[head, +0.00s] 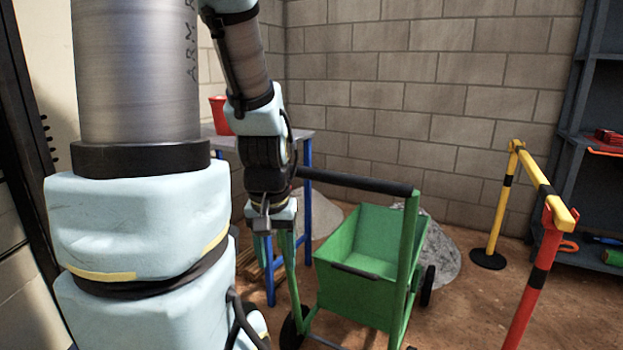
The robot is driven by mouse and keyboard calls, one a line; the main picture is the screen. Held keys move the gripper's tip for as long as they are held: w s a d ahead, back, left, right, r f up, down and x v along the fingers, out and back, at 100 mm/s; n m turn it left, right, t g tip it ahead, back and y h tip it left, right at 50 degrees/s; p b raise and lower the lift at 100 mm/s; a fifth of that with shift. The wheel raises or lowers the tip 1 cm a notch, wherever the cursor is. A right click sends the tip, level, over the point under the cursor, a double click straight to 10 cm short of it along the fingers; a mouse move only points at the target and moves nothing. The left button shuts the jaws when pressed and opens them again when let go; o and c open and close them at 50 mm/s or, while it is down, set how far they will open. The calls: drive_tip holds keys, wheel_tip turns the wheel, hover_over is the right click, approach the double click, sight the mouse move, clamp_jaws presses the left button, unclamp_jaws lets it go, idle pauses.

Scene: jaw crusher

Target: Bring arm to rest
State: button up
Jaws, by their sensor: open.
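My arm fills the left of the head view, with its thick links close to the camera. Its far part hangs down from the top, and my gripper (273,243) points downward at the end of it. The gripper is open. It shows in front of the left side of a green cart (362,290) and its handle frame. I cannot tell whether it touches the cart. No object shows between the fingers, though the fingertips are small and partly lost against the green frame.
A grey table (305,145) with blue legs bears a red container (220,115) behind my arm. A grey heap (440,255) lies behind the cart. A yellow and red barrier (540,180) stands right, before a dark shelf (600,90). Bare floor shows between cart and barrier.

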wheel_tip(320, 180, up, 18)
drive_tip(key=p, duration=1.7)
idle(0.5)
